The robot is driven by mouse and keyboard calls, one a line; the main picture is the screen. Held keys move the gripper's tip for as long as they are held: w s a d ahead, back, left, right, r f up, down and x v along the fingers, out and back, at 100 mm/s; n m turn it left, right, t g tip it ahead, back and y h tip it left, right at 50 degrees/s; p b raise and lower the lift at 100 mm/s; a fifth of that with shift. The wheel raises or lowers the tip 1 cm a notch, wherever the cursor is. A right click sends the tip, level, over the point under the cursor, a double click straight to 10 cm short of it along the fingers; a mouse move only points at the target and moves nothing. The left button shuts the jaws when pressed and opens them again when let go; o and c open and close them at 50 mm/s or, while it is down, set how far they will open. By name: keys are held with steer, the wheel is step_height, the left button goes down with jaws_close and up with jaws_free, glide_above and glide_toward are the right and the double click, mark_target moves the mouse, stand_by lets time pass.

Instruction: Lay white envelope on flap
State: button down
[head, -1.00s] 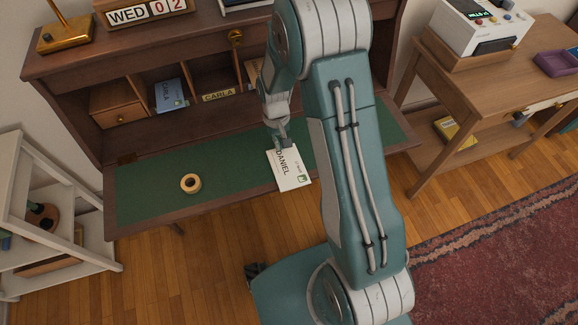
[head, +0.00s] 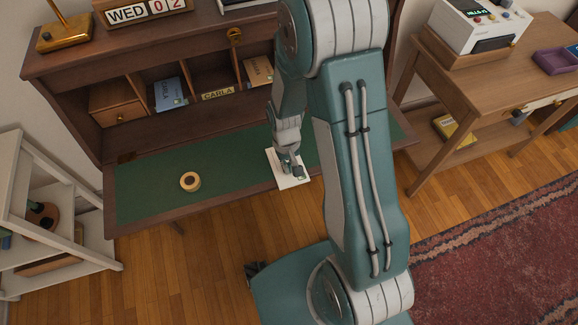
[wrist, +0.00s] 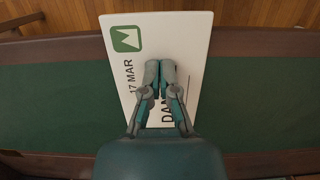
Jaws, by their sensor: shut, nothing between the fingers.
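The white envelope (head: 285,181) lies flat on the green-lined desk flap (head: 235,166), its near end reaching over the flap's wooden front edge. In the wrist view the envelope (wrist: 192,40) shows a green square logo, "17 MAR" and part of a name; the flap's green lining (wrist: 50,95) shows on both sides. My gripper (head: 293,172) is directly above the envelope. In the wrist view its fingertips (wrist: 160,68) are together with nothing between them. I cannot tell whether they touch the paper.
A tape roll (head: 190,181) lies on the flap to the left. Behind are pigeonholes with a blue envelope (head: 170,93), a "CARLA" label (head: 218,94) and a tan envelope (head: 259,72). A white shelf (head: 50,220) stands left and a wooden side table (head: 470,100) right. The flap's left part is mostly clear.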

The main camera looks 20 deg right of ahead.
steer(key=w, duration=0.6)
steer(key=shift+w+a+f, duration=0.1)
steer(key=shift+w+f, duration=0.1)
steer(key=shift+w+r, duration=0.2)
steer(key=shift+r, duration=0.45)
steer(key=w, duration=1.2)
steer(key=shift+a, duration=0.15)
